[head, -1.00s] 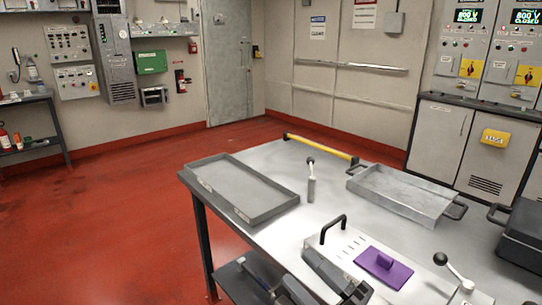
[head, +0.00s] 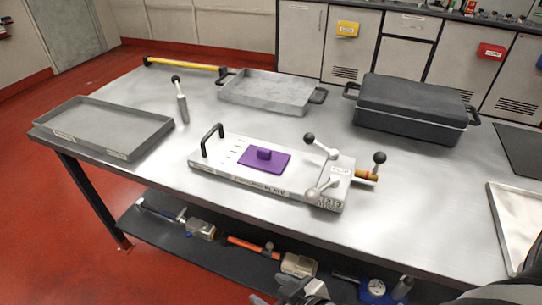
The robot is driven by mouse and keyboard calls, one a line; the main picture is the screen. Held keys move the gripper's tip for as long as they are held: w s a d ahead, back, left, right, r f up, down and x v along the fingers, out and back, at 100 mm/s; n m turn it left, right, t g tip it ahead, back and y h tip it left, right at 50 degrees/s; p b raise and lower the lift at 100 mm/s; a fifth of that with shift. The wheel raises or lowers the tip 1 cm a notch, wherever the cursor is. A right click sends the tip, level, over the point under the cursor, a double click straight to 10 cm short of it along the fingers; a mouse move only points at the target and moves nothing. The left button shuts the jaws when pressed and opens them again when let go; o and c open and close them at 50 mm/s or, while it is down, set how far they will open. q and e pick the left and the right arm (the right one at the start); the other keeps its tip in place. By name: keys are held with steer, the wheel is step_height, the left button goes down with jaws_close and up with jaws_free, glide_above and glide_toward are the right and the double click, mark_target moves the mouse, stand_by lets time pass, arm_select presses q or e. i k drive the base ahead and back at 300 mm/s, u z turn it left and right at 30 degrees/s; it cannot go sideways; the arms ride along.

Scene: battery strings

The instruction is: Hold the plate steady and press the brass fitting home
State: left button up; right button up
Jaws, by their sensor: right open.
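The metal plate (head: 215,170) lies on the steel table, a long block with a black handle at its left end and a purple pad (head: 264,161) on top. Ball-knobbed levers (head: 322,146) stand at its right end. The brass fitting (head: 365,175) sticks out of that right end, with a red band and a black-knobbed lever. I cannot tell how deep it sits. My right gripper (head: 283,291) is at the bottom edge, partly cut off, open, below and apart from the plate. My left gripper is not in view.
A grey tray (head: 60,136) is at the left, a metal pan (head: 262,105) at the back and a black case (head: 405,120) at the back right. A light tray (head: 497,215) is at the right edge. A lower shelf (head: 155,228) holds several tools. Bare table surrounds the plate.

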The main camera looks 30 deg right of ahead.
mark_target(379, 158)
steer(key=z, duration=1.65)
steer(key=k, duration=1.25)
steer(key=u, duration=0.8)
steer(key=i, duration=1.7)
steer(key=z, duration=0.8)
steer(key=k, duration=0.3)
